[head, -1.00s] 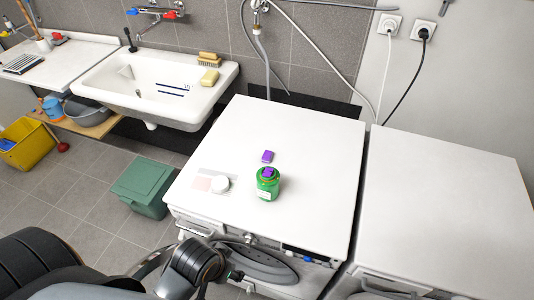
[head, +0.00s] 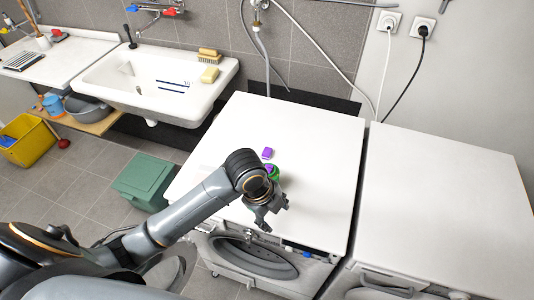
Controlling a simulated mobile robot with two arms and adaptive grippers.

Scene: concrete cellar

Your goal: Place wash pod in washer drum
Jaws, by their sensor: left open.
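A purple wash pod (head: 267,153) lies on the white top of the left washer (head: 315,165). Just in front of it stands a green jar (head: 276,172), mostly hidden behind my arm, with a purple pod (head: 269,168) at its mouth. My left gripper (head: 266,220) is open above the front part of the washer top, nearer the front edge than the jar and pod, and points down. I see nothing in it. The washer's round drum opening (head: 255,258) shows on its front, below the gripper; its inside is barely visible. My right gripper is not in view.
A second white machine (head: 445,200) stands on the right, its top clear. A green lidded bin (head: 146,182) stands on the floor left of the washer. A sink (head: 150,85) with a brush and soap is behind. The right half of the washer top is free.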

